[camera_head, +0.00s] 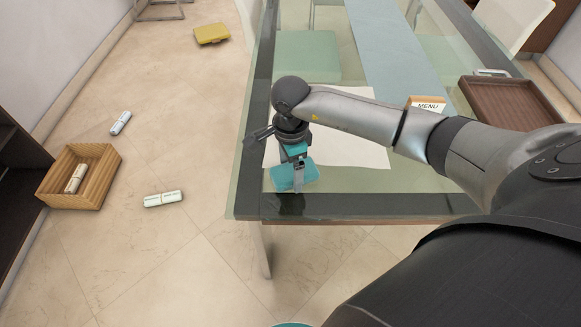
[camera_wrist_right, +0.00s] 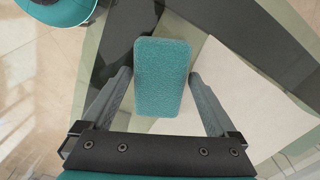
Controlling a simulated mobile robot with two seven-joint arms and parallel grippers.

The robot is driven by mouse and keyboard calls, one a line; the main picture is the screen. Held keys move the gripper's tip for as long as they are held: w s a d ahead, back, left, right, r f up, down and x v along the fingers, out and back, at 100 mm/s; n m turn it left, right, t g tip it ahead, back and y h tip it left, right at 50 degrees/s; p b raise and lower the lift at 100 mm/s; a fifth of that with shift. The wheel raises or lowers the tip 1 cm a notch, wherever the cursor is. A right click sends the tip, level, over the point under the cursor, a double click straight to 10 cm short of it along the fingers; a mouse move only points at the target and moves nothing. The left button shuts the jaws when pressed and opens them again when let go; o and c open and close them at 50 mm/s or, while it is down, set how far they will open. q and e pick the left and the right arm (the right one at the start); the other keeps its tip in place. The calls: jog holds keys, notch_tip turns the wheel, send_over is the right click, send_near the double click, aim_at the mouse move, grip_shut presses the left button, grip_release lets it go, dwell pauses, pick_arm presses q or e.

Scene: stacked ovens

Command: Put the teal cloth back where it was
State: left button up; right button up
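The teal cloth (camera_head: 310,174) is a folded, rounded block near the front left corner of the glass table. In the right wrist view the cloth (camera_wrist_right: 161,85) lies between the two fingers, with a gap on each side. My right gripper (camera_head: 297,178) points down over it, and its spread fingers (camera_wrist_right: 160,74) show in the wrist view. Whether the cloth touches the table is hard to tell. The gripper hides part of the cloth in the head view. My left gripper is out of view.
The glass table (camera_head: 285,205) has a dark border, a pale sheet (camera_head: 355,152), a grey-blue runner (camera_head: 388,50), a menu sign (camera_head: 426,104) and a brown tray (camera_head: 510,103). On the floor are a wooden box (camera_head: 75,190), white rolls (camera_head: 163,198) and a yellow case (camera_head: 211,33).

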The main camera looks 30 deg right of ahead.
aim_at(290, 171)
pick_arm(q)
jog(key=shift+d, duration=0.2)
pick_arm(e)
jog(key=shift+o, duration=0.2)
jog(key=shift+r, duration=0.25)
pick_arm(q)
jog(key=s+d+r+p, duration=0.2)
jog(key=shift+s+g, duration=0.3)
pick_arm(e)
notch_tip(290, 171, up, 12)
jog(key=shift+f, duration=0.2)
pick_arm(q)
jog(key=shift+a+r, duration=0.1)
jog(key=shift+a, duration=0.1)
